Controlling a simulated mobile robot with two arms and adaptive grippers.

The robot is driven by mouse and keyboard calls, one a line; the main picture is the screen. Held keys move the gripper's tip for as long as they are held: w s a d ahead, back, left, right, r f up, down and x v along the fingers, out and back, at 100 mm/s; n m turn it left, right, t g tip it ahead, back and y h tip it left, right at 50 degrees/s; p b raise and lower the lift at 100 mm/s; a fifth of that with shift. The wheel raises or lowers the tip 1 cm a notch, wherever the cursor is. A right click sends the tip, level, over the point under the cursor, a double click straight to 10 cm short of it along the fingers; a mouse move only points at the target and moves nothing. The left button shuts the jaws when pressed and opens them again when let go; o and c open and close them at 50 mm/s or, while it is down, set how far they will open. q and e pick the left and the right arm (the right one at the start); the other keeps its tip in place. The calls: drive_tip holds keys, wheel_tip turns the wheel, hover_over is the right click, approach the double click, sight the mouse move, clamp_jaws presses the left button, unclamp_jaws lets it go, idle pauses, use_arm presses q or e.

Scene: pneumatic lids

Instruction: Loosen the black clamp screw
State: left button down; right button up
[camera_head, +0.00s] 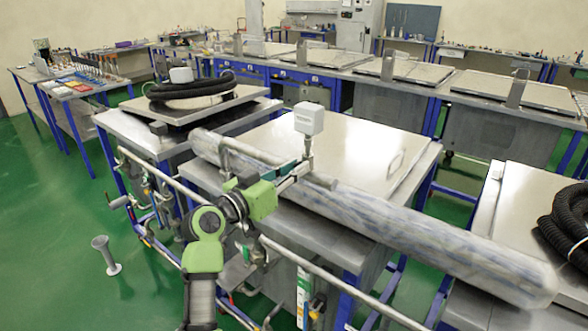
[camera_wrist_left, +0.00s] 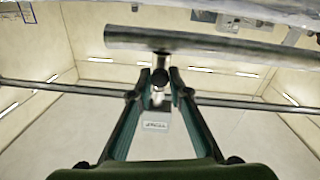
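A white box (camera_wrist_left: 155,121) shows beyond, between the fingers. In the head view my left gripper (camera_head: 302,172) is at the foot of the post under the white box (camera_head: 309,118). The screw is too small and covered to make out there. My right gripper is not in view.
A long plastic-wrapped roll (camera_head: 400,225) lies across the metal-topped tables, close beside the gripper. A metal rail (camera_head: 330,283) runs along the front. Black coiled hoses (camera_head: 192,85) lie on a lid behind. Green floor (camera_head: 60,240) is open on the left, with a small grey stand (camera_head: 107,255).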

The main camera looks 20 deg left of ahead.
use_arm(q)
drive_tip(key=shift+f+n+t+y+p, duration=0.1)
drive_tip(key=shift+n+t+y+p, duration=0.1)
drive_tip(key=shift+n+p, duration=4.45)
drive_tip(key=shift+n+t+y+p, duration=0.2)
drive_tip(key=shift+n+p, duration=1.45)
drive_tip(key=shift+n, duration=6)
drive_tip(key=c, duration=1.9)
unclamp_jaws()
drive_tip(key=shift+s, duration=0.1)
